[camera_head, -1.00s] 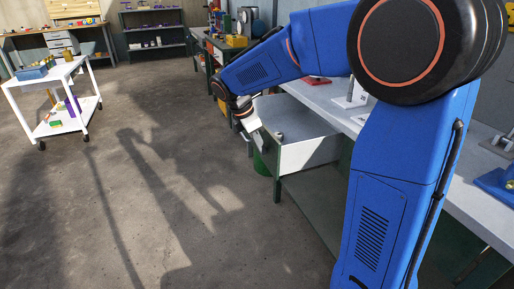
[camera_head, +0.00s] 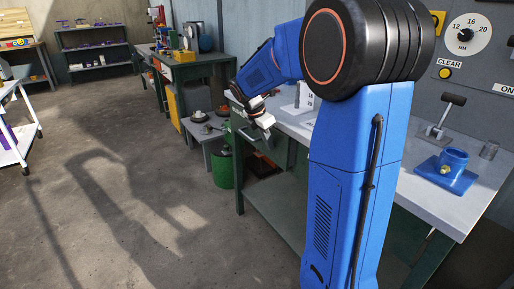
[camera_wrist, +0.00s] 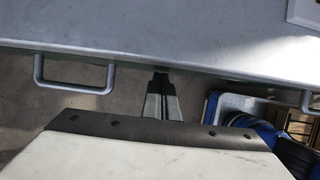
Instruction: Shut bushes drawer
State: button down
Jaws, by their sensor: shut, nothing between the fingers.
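The grey workbench (camera_head: 285,128) stands behind my arm in the head view. No drawer sticks out of its front there, though my arm and gripper cover part of that front. My gripper (camera_head: 265,130) is at the bench's front edge, pointing down. In the wrist view my gripper (camera_wrist: 161,85) shows as dark, closed fingers just off the bench's front edge, holding nothing. A drawer handle (camera_wrist: 75,88) is left of the fingers and a second handle (camera_wrist: 307,101) is at the right edge. No drawer label can be read, so I cannot tell which is the bushes drawer.
A green bin (camera_head: 222,168) and a low grey stand (camera_head: 205,130) are left of the bench. A blue fixture (camera_head: 447,172) sits on the bench at right. A white cart (camera_head: 15,130) is at far left. The floor (camera_head: 130,200) between is clear.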

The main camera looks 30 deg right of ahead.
jog(key=shift+d, duration=0.8)
jog(key=a+r, duration=0.8)
jog(key=r, duration=0.1)
jog(key=s+a+f+m+t+y, duration=0.1)
jog(key=s+a+f+m, duration=0.2)
jog(key=s+m, duration=0.3)
jog(key=s+a+f+m+t+y, duration=0.2)
jog(key=s+a+m, duration=0.4)
jog(key=s, duration=0.9)
jog(key=s+a+f+m+t+y, duration=0.1)
jog(key=s+a+f+m, duration=0.3)
jog(key=s, duration=0.7)
jog(key=shift+a+m+t, duration=0.3)
jog(key=shift+a+m, duration=0.2)
jog(key=shift+m, duration=0.7)
